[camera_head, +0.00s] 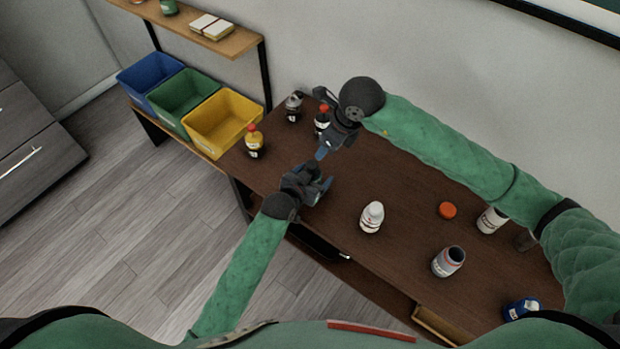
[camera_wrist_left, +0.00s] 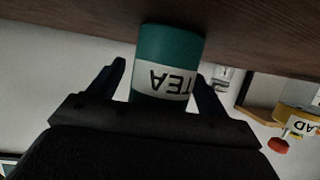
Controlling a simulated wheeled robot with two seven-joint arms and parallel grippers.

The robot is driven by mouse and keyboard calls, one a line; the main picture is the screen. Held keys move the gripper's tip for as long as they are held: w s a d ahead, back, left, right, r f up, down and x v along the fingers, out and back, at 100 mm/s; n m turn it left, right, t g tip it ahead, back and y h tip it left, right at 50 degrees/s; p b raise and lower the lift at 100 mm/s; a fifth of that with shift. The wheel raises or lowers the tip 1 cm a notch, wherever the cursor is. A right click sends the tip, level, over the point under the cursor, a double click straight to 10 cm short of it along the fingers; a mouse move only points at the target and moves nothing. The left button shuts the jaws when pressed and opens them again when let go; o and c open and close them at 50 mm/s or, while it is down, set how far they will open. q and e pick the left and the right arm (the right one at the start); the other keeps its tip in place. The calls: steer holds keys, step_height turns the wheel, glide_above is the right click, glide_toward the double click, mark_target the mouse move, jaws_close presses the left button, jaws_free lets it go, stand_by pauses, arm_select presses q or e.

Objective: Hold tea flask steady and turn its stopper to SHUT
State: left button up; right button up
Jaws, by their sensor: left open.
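The tea flask (camera_wrist_left: 168,52) is a green cylinder with a white band reading TEA, standing on the dark table. It appears upside down in the left wrist view. My left gripper (camera_head: 318,188) is open, with a finger on each side of the flask in the wrist view (camera_wrist_left: 162,85). I cannot tell if the fingers touch it. The gripper body hides the flask's top there, so I cannot read the stopper's setting. In the head view the flask is mostly hidden by my grippers. My right gripper (camera_head: 322,152) is just above and beyond the left one, pointing down; its jaws are unclear.
A white bottle (camera_head: 372,217), an orange lid (camera_head: 447,210) and several containers stand toward the right. Yellow (camera_head: 222,122), green and blue bins line the left.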

arm_select(q)
steer(key=shift+w, duration=0.1)
steer(key=c, duration=1.1)
stand_by(0.4)
